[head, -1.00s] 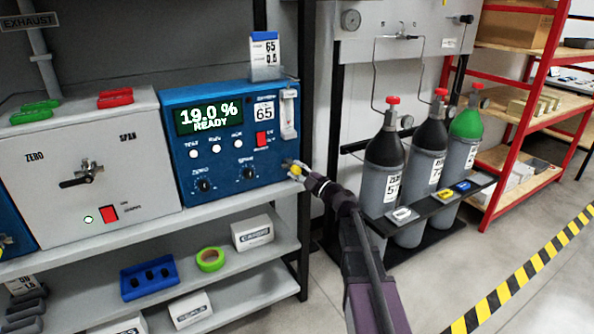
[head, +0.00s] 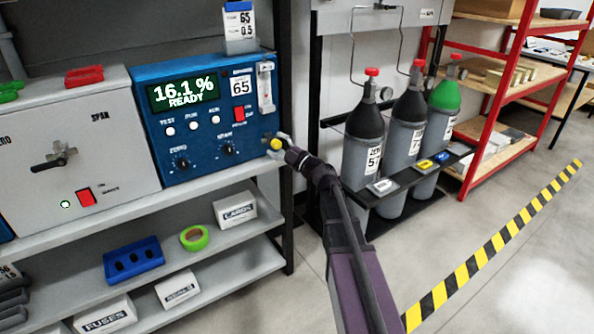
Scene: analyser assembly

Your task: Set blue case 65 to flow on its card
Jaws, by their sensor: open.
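The blue case 65 (head: 197,140) stands on the upper shelf, its display (head: 183,93) reading 16.1 % READY. A card (head: 240,24) on top of it reads 65 and what looks like 0.5. A clear upright flow tube (head: 265,88) is on its upper right front; its reading is too small to tell. A yellow knob (head: 276,144) is at the lower right of the case. My gripper (head: 279,145) is open at this knob, its fingers close beside or around it; I cannot tell whether they touch.
A grey cabinet (head: 95,165) with a black handle stands left of the case. The lower shelves hold a blue tray (head: 133,260), green tape (head: 194,238) and white boxes. Gas cylinders (head: 364,150) stand in a rack to the right. Floor is clear up to the striped tape (head: 498,243).

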